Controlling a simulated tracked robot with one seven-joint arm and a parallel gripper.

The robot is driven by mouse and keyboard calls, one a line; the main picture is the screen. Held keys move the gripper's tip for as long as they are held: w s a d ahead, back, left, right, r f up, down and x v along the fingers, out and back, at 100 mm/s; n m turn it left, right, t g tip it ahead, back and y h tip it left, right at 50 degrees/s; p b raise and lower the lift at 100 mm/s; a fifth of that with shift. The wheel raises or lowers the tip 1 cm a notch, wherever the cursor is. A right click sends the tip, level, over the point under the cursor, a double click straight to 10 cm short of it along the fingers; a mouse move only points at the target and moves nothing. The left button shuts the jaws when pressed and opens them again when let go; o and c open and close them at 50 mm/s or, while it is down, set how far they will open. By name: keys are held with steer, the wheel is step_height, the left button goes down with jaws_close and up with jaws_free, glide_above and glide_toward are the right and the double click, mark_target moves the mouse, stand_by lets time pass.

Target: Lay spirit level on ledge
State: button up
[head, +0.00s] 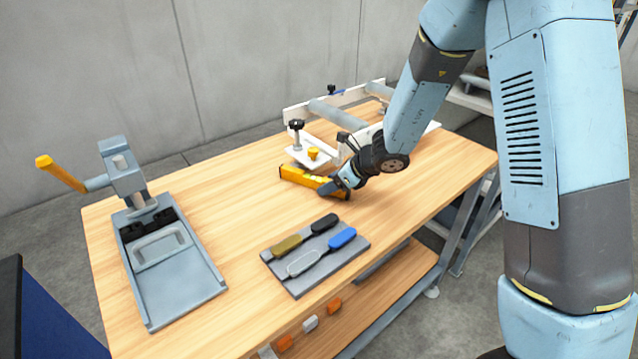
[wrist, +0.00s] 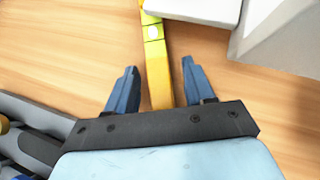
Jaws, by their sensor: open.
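The spirit level (head: 300,176) is a yellow bar lying on the wooden table, in front of a white fixture. It also shows in the wrist view (wrist: 155,45), with a pale vial window. My gripper (head: 338,188) is low over the level's right end in the head view. In the wrist view my gripper (wrist: 159,68) is open, with one blue finger on each side of the bar. The near end of the level is hidden behind the gripper body. I cannot tell for sure which surface is the ledge.
The white fixture (head: 304,155) with knobs and grey rollers stands behind the level. A grey mat (head: 296,289) with several handled tools lies in front. A grey press (head: 186,292) with an orange handle stands left. The table between press and level is clear.

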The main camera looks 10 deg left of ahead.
jaws_close()
stand_by(0.5)
steer(key=shift+r, duration=0.1)
